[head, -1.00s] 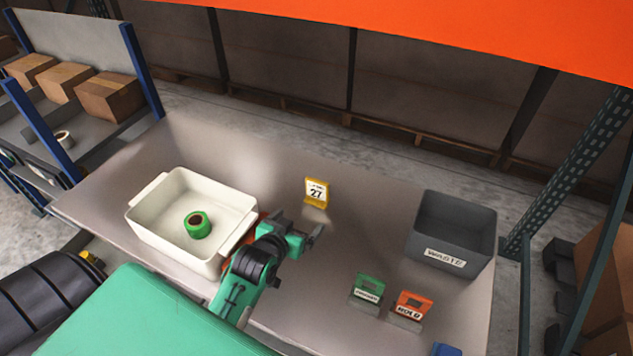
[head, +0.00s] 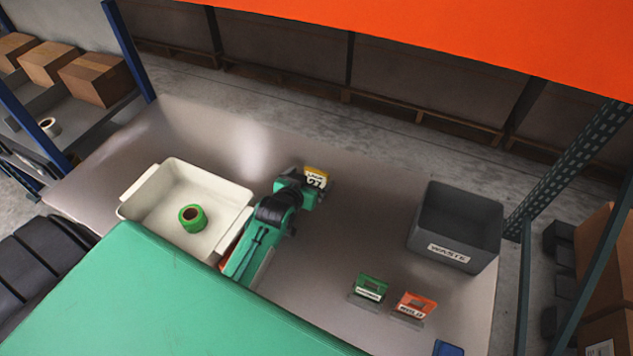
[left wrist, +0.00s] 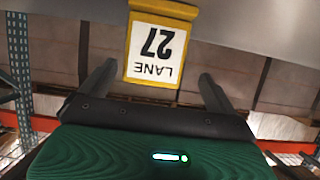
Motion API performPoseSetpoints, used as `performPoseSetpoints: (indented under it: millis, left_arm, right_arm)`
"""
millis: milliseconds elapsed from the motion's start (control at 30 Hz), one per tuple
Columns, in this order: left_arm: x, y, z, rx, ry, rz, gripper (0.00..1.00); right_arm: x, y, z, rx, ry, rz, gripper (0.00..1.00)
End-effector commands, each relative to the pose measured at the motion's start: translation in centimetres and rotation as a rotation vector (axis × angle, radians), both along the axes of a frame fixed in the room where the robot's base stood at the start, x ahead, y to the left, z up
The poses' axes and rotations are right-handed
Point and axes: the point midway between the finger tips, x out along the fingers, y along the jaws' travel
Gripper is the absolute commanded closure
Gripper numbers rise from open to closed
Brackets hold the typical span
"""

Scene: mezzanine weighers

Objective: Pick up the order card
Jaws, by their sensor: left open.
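The order card, a yellow-framed white card reading LANE 27 (head: 316,177), stands upright at the back middle of the table. It appears upside down in the left wrist view (left wrist: 155,48), in a yellow holder. My left gripper (head: 308,194) is right in front of the card and partly hides its lower part in the head view. Its two jaws (left wrist: 157,72) are open, one on each side of the card in the left wrist view, with gaps between. I cannot tell whether the card is fully between them in depth. My right gripper is not in view.
A cream tray (head: 150,187) with a green roll (head: 192,217) stands left of my left arm. A grey WASTE bin (head: 440,252) stands right. Green (head: 370,287) and orange (head: 412,304) label holders stand front right. The table (head: 350,225) between card and bin is clear.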

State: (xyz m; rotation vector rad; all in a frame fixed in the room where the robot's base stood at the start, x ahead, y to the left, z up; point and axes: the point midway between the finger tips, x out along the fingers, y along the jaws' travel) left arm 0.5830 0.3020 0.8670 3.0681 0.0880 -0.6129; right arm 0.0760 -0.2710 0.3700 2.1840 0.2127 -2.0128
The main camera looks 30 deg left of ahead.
Motion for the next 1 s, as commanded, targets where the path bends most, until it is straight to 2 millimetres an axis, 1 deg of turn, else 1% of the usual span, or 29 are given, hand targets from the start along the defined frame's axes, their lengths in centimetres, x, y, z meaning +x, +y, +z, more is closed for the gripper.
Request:
performPoseSetpoints:
  millis: [33,133,333,500,633,833,867,1000]
  left_arm:
    - [0.2,0.0,0.0,0.000,0.000,0.000,0.06]
    - [0.7,-0.1,-0.2,-0.001,0.000,0.000,0.06]
    - [2.9,-0.6,-1.2,-0.002,0.000,0.001,0.06]
    - [4.5,-0.5,-1.9,-0.001,-0.001,0.000,0.06]
    - [4.9,-0.5,-2.3,-0.001,0.000,0.000,0.06]
    - [4.9,-0.5,-2.3,0.000,0.000,0.000,0.06]
    - [4.9,-0.5,-2.3,0.000,0.000,0.000,0.10]
    - [4.9,-0.5,-2.3,0.000,0.000,0.000,0.38]
  right_arm:
    - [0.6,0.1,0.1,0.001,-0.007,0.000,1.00]
    - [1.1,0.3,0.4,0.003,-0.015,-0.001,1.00]
    - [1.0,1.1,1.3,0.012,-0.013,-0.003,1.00]
    - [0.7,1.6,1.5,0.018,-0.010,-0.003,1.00]
    - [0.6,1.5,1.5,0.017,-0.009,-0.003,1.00]
    - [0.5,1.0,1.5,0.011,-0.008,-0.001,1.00]
    - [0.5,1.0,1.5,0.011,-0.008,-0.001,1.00]
    - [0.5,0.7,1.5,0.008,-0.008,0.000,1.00]
